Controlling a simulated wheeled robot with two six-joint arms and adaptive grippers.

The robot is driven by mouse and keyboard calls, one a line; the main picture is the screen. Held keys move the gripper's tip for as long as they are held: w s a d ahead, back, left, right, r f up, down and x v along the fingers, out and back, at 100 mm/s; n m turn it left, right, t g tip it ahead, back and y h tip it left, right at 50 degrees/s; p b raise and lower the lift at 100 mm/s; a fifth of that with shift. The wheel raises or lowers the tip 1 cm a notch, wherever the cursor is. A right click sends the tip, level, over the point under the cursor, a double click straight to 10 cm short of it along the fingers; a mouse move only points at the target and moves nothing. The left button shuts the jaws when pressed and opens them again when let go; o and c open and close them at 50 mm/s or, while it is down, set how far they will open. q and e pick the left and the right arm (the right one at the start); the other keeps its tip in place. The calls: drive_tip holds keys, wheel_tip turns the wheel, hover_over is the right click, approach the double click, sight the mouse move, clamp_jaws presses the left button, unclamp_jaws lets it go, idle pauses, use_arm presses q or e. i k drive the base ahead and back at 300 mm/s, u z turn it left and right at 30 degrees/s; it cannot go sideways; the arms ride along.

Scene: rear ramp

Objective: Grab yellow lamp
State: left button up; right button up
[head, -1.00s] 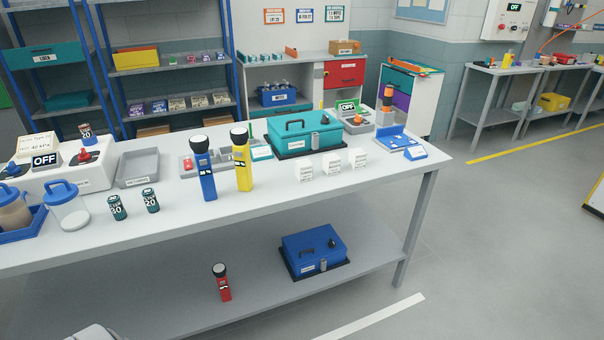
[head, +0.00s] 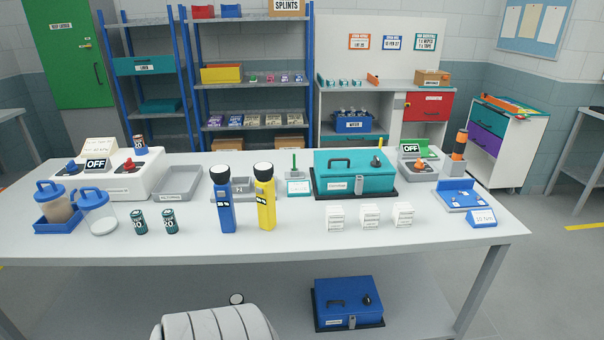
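The yellow lamp (head: 266,200) is a hand torch with a black-and-white head. It stands upright on the white table (head: 300,251), near the middle. A blue lamp (head: 225,203) of the same shape stands upright just left of it, with a narrow gap between them. The top of another lamp (head: 237,299) shows on the lower shelf, its body hidden behind a white ribbed part of mine at the bottom. Neither of my grippers is in the head view.
Two dark cans (head: 139,221) stand left of the lamps, and several white boxes (head: 369,216) stand right. Behind are a grey tray (head: 178,183) and a teal case (head: 354,174). A blue case (head: 346,303) sits on the lower shelf. The table front before the lamps is clear.

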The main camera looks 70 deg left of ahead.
sight(263, 171)
drive_tip(key=u, duration=0.25)
drive_tip(key=i, duration=1)
drive_tip(key=u, duration=1.4)
drive_tip(key=i, duration=0.65)
drive_tip(key=u, duration=0.6)
